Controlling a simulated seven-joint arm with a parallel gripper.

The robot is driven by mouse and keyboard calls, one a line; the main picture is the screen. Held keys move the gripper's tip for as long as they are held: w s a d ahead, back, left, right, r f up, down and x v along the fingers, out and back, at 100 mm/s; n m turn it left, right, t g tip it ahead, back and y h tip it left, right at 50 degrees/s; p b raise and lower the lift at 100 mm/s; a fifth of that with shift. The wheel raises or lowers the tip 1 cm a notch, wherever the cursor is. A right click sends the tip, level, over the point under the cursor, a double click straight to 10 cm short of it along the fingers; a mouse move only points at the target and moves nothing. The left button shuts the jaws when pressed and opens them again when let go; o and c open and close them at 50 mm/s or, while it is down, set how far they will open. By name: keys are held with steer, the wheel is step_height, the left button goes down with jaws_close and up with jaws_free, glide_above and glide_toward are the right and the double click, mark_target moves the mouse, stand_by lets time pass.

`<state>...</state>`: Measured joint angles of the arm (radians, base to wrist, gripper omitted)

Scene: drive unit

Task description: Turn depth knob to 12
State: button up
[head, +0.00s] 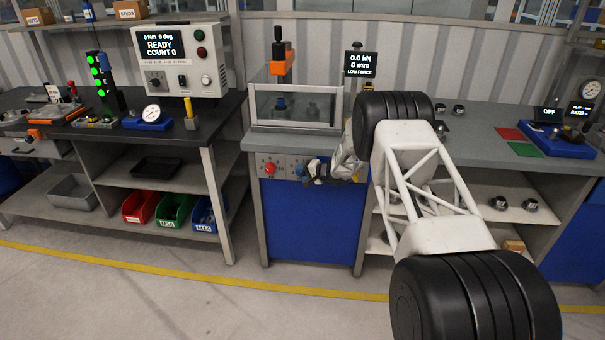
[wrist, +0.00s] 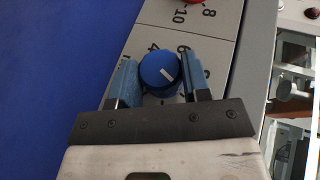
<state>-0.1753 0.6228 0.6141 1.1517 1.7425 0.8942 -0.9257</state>
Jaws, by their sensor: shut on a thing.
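I cannot tell which number the pointer marks. My gripper (wrist: 160,75) has one finger on each side of the knob and is shut on it. In the head view my gripper (head: 309,171) is at the panel below the press, largely covering the knob. The display (head: 360,64) reads 0.0 kN, 0 mm, LOW FORCE.
A red button (head: 270,168) is on the same panel, left of my gripper. The clear-walled press box (head: 295,107) stands above on the bench. A blue cabinet front (head: 310,225) lies below the panel. Open floor is in front.

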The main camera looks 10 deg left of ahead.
steer(key=shift+s+f, duration=0.1)
stand_by(0.3)
steer(key=o, duration=0.9)
steer(key=shift+d, duration=0.1)
steer(key=shift+v, duration=3.8)
